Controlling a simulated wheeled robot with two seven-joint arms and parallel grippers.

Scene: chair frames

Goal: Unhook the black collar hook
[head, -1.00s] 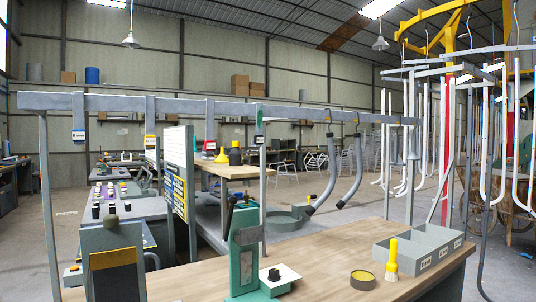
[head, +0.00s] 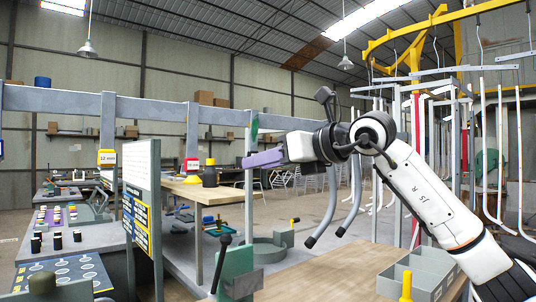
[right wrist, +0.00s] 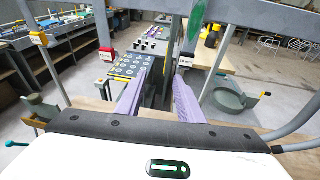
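Two curved grey hooks, the left one (head: 325,208) and the right one (head: 355,196), hang below the rail (head: 150,108) in the head view. Their upper ends are hidden behind my right arm, so I cannot tell which has a black collar. My right gripper (head: 262,160) points left just below the rail, with purple fingers. In the right wrist view my right gripper (right wrist: 158,100) has its fingers apart and nothing between them. A grey curved tube (right wrist: 302,128) shows at the right edge there. My left gripper is not in view.
A wooden bench (head: 340,275) lies below my right arm, with a grey bin (head: 425,272) and a yellow-handled brush (head: 406,287). A teal fixture (head: 238,272) and an upright board (head: 142,215) stand left. Hanging white rods (head: 485,150) crowd the right.

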